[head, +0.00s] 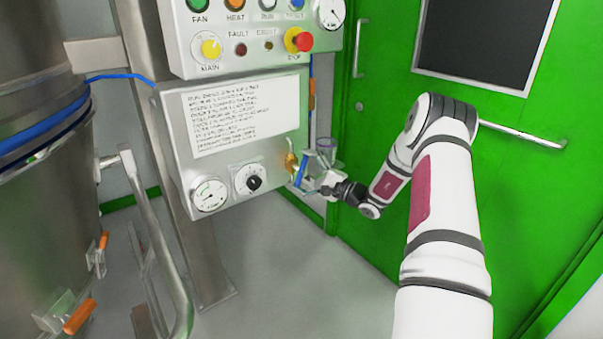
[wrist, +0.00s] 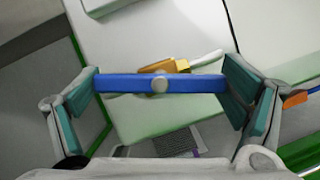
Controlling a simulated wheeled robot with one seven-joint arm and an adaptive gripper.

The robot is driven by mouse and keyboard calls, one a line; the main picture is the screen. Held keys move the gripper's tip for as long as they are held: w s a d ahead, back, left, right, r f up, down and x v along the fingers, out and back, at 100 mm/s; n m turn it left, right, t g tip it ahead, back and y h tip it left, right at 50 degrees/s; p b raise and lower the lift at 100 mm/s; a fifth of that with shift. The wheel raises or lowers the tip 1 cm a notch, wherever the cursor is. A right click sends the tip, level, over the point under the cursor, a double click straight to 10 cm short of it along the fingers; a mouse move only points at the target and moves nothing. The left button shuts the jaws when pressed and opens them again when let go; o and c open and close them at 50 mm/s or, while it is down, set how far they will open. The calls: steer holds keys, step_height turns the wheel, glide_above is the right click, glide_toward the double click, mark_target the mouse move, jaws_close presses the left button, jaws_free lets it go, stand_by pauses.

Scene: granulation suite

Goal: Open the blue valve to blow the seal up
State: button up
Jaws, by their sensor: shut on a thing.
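The blue valve handle (wrist: 125,84) is a flat bar with a round silver bolt at its middle. In the wrist view it spans level between the pads of my gripper (wrist: 160,84), which is shut on its two ends. The brass valve body (wrist: 165,66) shows behind the handle, with a pale pipe stub to its right. In the head view the blue handle (head: 301,168) stands steeply at the right side of the panel box, beside the brass body (head: 290,162). My gripper (head: 318,176) is at it, partly covering it. The seal (head: 45,130) appears as a blue band around the steel vessel.
A gauge (head: 209,194) and a black dial (head: 254,183) sit on the panel's lower front. Above is a button box (head: 250,62) with a red stop button. A green door (head: 390,210) with a bar handle is behind my arm. Steel pipework stands at left.

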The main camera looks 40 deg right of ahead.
steer(key=shift+n+g+b, duration=0.8)
steer(key=shift+n, duration=1.1)
steer(key=shift+f, duration=0.1)
steer(key=o, duration=0.9)
steer(key=v, duration=1.2)
